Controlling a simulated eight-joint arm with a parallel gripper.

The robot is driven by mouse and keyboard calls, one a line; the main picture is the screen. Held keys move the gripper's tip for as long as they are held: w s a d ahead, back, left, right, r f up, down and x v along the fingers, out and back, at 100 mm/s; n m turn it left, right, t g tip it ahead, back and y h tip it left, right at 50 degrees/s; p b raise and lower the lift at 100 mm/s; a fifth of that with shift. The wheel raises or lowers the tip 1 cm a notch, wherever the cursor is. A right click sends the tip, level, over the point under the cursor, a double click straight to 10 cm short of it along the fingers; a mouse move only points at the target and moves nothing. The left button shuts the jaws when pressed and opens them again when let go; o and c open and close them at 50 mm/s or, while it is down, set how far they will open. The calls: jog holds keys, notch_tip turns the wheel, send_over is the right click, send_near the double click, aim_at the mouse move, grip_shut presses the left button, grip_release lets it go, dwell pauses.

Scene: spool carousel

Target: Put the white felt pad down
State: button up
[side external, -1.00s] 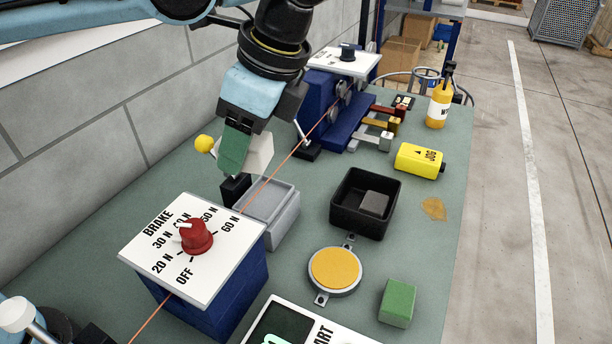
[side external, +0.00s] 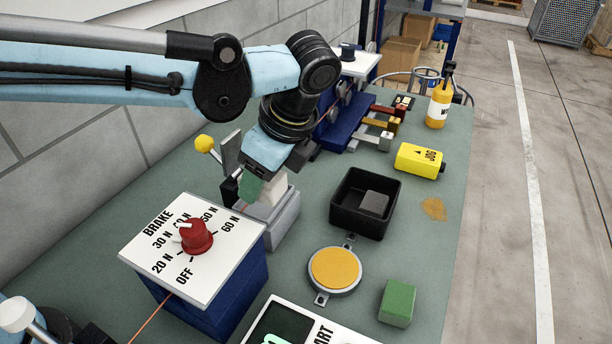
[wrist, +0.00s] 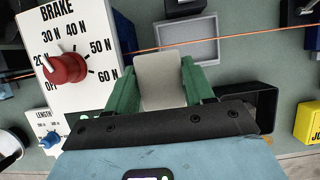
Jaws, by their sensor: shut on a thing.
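The white felt pad (wrist: 160,82) is a pale block held between the two green fingers of my gripper (wrist: 158,88) in the wrist view. In the side view my gripper (side external: 260,190) is low, and the pad (side external: 271,194) shows pale beside a green finger, at the grey tray (side external: 288,222). The tray (wrist: 212,53) lies just beyond the pad in the wrist view and looks empty there. I cannot tell whether the pad touches the tray.
The brake box (side external: 160,245) with its red knob (side external: 196,236) stands close on the near side. A yellow-knobbed lever (side external: 204,143) rises behind my gripper. A black bin (side external: 345,218) holding a grey block (side external: 373,203) stands to the right. An orange thread (wrist: 250,42) runs nearby.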

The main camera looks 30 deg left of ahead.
jog(key=w+a+f, duration=0.2)
jog(key=w, duration=0.1)
jog(key=w+a+f, duration=0.1)
jog(key=shift+w+a+f, duration=0.25)
jog(key=shift+w+f, duration=0.05)
jog(key=shift+w, duration=0.05)
jog(key=shift+f, duration=1.95)
jog(key=shift+f, duration=0.15)
jog(key=o, duration=0.7)
jog(key=shift+c, duration=0.2)
